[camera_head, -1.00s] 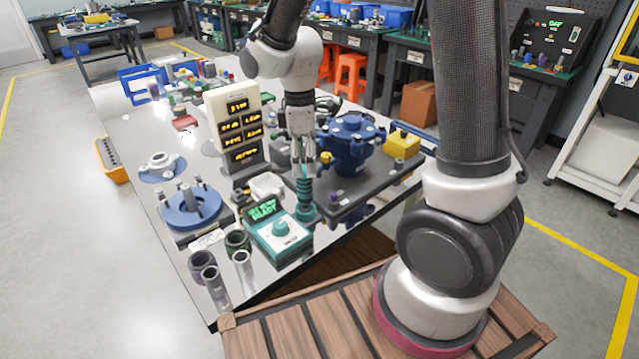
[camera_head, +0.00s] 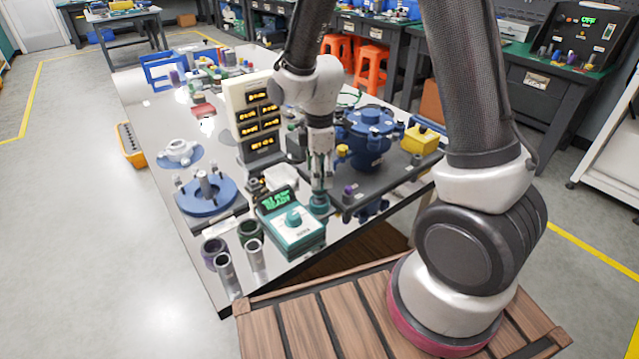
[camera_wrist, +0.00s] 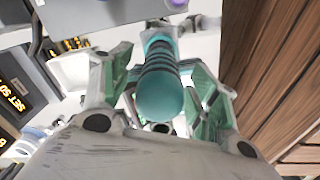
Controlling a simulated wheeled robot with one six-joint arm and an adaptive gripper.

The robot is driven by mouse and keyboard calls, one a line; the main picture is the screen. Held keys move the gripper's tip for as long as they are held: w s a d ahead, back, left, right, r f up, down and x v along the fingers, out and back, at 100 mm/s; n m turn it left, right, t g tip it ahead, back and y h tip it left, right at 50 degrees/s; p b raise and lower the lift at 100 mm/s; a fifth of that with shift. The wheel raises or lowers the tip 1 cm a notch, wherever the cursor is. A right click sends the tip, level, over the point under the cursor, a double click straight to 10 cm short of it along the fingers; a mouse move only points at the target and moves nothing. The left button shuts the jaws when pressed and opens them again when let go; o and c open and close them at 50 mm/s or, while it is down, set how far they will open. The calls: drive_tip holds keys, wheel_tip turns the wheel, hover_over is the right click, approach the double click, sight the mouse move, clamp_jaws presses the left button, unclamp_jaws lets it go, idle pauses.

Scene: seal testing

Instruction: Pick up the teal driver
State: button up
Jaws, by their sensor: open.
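The teal driver (camera_wrist: 160,85) stands upright on the table, its handle ringed with dark bands. In the wrist view its rounded end points toward the camera. My gripper (camera_wrist: 160,100) is open, with one finger on each side of the handle. In the head view my gripper (camera_head: 320,182) is low over the driver and hides most of it. A wider teal piece (camera_head: 319,204) shows below the fingertips. I cannot tell whether the fingers touch the handle.
A teal-and-white tester (camera_head: 292,222) with a green display stands just left of my gripper. A blue pump-like housing (camera_head: 369,140) on a dark plate is close to the right. A beige display panel (camera_head: 254,118) stands behind left. Several small cups are at the front corner.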

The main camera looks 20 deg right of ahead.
drive_tip(key=c, duration=1.2)
